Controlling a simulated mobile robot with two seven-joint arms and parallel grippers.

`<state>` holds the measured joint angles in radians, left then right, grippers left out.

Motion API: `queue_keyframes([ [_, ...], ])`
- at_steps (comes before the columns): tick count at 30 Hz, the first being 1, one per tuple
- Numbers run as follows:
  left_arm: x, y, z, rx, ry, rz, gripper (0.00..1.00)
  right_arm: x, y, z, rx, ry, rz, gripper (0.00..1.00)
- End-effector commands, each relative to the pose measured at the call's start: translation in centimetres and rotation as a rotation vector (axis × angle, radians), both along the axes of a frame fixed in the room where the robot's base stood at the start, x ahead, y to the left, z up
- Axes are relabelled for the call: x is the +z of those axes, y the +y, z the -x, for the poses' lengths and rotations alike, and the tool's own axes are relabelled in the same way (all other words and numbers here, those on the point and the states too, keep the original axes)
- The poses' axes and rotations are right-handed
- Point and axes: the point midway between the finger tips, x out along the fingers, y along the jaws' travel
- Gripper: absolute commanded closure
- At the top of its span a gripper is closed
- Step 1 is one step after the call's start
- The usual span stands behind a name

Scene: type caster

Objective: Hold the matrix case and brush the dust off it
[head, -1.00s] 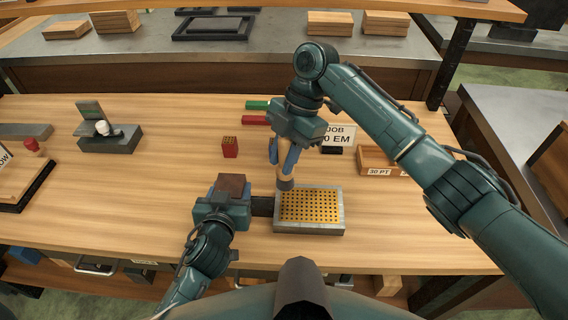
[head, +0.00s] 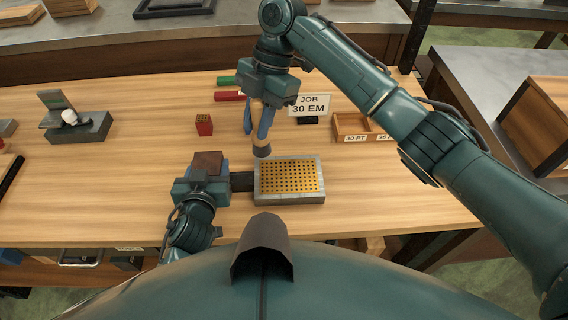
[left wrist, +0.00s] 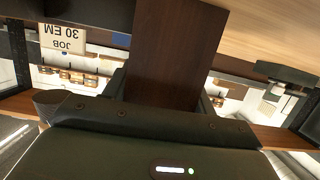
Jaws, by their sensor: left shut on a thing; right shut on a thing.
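The matrix case (head: 290,199) is a grey metal frame around a brass grid of holes, lying flat low in the middle of the head view. A dark bar (head: 243,181) joins its left side to a brown wooden block (head: 208,163). My left gripper (head: 206,178) is shut on this block, which looks like the case's handle. The block (left wrist: 178,60) fills the middle of the left wrist view. My right gripper (head: 262,118) is shut on a brush (head: 260,148) with a pale wooden handle. The brush's dark end points down by the case's far left corner; contact cannot be told.
A JOB 30 EM sign (head: 310,105) and a wooden tray (head: 358,127) stand behind and right of the case. A small red block (head: 204,125) and a grey tool (head: 80,127) stand to the left. The bench between them is clear.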

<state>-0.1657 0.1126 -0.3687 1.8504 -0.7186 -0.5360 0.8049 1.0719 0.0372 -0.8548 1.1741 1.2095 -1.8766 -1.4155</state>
Motion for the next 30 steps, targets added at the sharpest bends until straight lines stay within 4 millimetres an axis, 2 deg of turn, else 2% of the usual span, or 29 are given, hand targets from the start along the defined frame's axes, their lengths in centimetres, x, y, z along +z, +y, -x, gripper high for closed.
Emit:
queue_keyframes([
  [2, 0.0, 0.0, 0.0, -0.001, -0.001, 0.000, 0.67, 0.0, 0.0, 0.0, 0.000, 0.000, 0.000, 0.96],
  [3, 0.0, 0.0, 0.0, -0.001, -0.001, 0.000, 0.42, 0.0, 0.0, 0.0, 0.000, 0.000, 0.000, 0.96],
  [12, 0.0, 0.0, 0.0, -0.001, 0.000, 0.000, 0.18, 0.0, 0.0, 0.0, 0.000, 0.000, 0.000, 0.96],
  [19, 0.1, 0.0, 0.0, 0.000, -0.001, 0.000, 0.18, 0.0, 0.0, 0.0, 0.000, 0.000, 0.000, 0.96],
  [22, 0.8, 0.0, -0.1, 0.001, -0.003, 0.002, 0.18, 0.0, 0.0, 0.0, 0.000, 0.000, 0.000, 0.96],
  [30, 5.8, 0.0, 0.0, -0.001, -0.006, 0.003, 0.18, 0.0, 0.0, 0.0, 0.000, 0.000, 0.000, 0.96],
])
